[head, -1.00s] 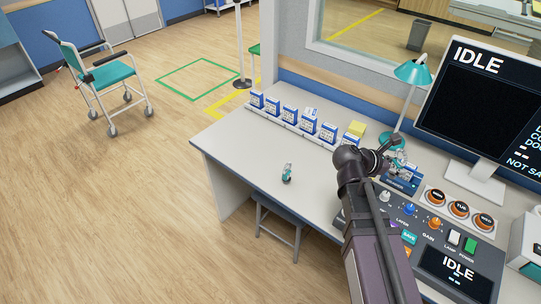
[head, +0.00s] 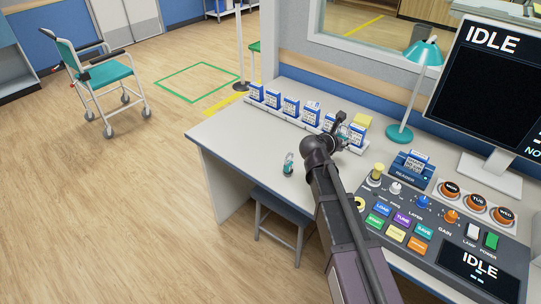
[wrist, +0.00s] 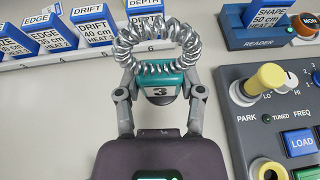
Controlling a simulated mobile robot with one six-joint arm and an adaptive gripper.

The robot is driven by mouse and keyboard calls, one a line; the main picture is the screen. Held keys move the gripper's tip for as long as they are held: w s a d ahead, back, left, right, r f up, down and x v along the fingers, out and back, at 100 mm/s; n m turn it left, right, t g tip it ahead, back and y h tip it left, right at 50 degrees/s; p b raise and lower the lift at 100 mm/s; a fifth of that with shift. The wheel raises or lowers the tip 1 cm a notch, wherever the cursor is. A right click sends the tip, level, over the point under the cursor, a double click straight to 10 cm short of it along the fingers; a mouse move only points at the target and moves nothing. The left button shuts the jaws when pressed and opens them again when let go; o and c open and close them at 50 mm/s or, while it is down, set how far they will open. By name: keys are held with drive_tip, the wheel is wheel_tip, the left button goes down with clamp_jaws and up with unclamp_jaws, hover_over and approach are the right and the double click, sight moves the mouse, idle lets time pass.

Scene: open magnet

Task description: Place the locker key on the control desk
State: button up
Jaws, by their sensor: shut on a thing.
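The locker key, a teal tag marked 3 (wrist: 160,88) with a silver coiled band (wrist: 158,45), is between the fingers of my gripper (wrist: 160,95). My gripper is shut on the tag, and the coil stands out ahead of it. In the head view my gripper (head: 343,134) is over the control desk (head: 245,140), near the right end of the card row. The key is mostly hidden there and its height above the desk is hard to tell.
A small teal and grey item (head: 288,164) stands on the desk left of my arm. Blue and white cards (head: 291,104) line a rack behind. The card reader (head: 412,164), control panel (head: 400,215), lamp (head: 400,132) and monitor (head: 490,90) are at right. The desk's left part is clear.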

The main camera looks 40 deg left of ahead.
drive_tip(key=shift+w+a+f+n+y, duration=0.1)
drive_tip(key=shift+a+f+n+y, duration=0.15)
drive_tip(key=shift+a, duration=0.35)
drive_tip(key=shift+w+a+f+n+y, duration=0.15)
drive_tip(key=shift+a+f, duration=0.1)
drive_tip(key=shift+a, duration=0.35)
drive_tip(key=shift+s+f+b, duration=0.1)
drive_tip(key=shift+b, duration=0.25)
wheel_tip(320, 180, down, 6)
drive_tip(key=b, duration=0.6)
drive_tip(key=shift+f, duration=0.1)
drive_tip(key=shift+f+b, duration=1.8)
drive_tip(key=shift+b, duration=0.1)
